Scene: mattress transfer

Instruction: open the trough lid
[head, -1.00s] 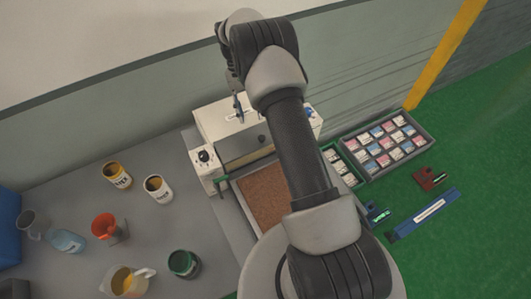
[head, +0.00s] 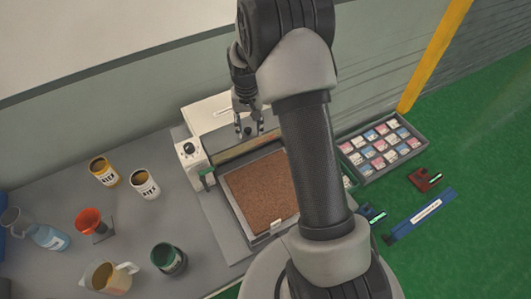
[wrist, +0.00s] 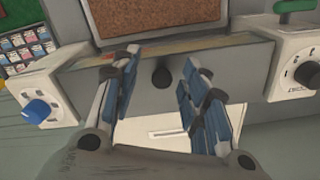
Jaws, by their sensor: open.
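The trough unit is a cream machine at the back of the grey bench, with a slotted cream top (head: 206,112) that also shows in the wrist view (wrist: 150,133). A dark round knob (wrist: 161,77) stands on its grey front panel (wrist: 225,65), which I take to be the lid; its hinge is not visible. My gripper (head: 249,133) is open and points down over the panel. In the wrist view its blue-padded fingers (wrist: 159,65) are on either side of the knob, with gaps on both sides. My arm hides the machine's right part in the head view.
A brown mat in a pale-rimmed tray (head: 236,220) lies in front of the machine. Control boxes with dials flank it, one at left (head: 189,150). Cups, a red funnel (head: 90,222) and jugs stand at left. A packet tray (head: 420,140) lies at right.

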